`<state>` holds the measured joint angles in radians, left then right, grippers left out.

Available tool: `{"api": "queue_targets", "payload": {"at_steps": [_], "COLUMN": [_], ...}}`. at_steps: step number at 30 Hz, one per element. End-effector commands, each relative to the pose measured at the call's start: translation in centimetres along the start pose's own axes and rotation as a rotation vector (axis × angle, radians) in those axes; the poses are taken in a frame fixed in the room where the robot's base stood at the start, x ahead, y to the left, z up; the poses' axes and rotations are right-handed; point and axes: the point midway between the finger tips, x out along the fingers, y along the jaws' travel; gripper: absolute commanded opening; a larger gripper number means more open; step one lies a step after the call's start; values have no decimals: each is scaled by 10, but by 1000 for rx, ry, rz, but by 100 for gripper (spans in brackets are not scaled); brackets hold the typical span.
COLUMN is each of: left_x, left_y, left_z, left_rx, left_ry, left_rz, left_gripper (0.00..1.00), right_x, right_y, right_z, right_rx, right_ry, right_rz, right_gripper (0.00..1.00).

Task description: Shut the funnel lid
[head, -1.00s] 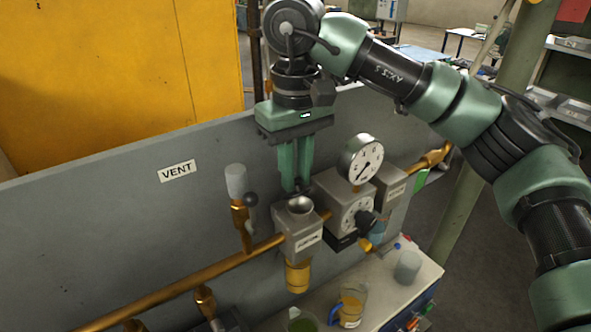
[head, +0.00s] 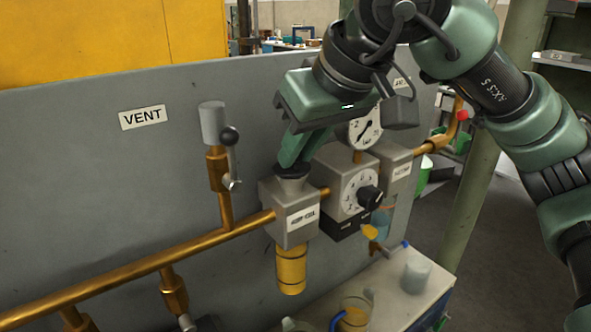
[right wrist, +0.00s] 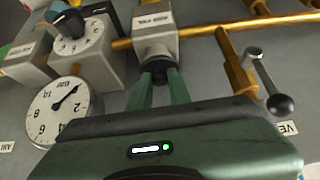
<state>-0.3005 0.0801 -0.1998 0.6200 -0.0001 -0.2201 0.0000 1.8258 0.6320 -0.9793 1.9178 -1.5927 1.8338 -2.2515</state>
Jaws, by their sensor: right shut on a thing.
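The funnel (head: 292,186) sits on top of a grey box on the brass pipe, with a yellow bowl below the box. My left gripper is not in view.
A dial box (head: 350,185) and a round gauge (head: 366,130) stand close right of the funnel. A vent valve with a black-knobbed lever (head: 229,137) stands to its left. The grey panel (head: 80,180) rises behind. Jugs and a cup (head: 416,277) stand on a bench below.

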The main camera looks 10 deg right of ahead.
Motion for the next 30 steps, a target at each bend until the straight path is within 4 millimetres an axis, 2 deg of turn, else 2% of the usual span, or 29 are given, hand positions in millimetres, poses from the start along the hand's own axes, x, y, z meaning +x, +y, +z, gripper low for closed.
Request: {"api": "queue_targets", "payload": {"at_steps": [1, 6, 23, 24, 25, 30], "left_x": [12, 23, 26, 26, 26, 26], "left_y": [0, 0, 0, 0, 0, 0], "left_z": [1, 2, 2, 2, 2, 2], "left_rx": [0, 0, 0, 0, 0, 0], "left_ry": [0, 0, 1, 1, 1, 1], "left_rz": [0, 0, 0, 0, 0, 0], "left_gripper": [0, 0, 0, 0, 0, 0], "right_x": [4, 3, 1, 1, 1, 2], "right_y": [1, 0, 0, 0, 0, 0], "right_z": [4, 6, 5, 6, 6, 6], "right_rx": [1, 1, 1, 1, 1, 1], "right_ry": [29, 85, 114, 114, 114, 112], "right_rz": [1, 0, 1, 1, 1, 0], "right_gripper": [0, 0, 0, 30, 38, 39]}}
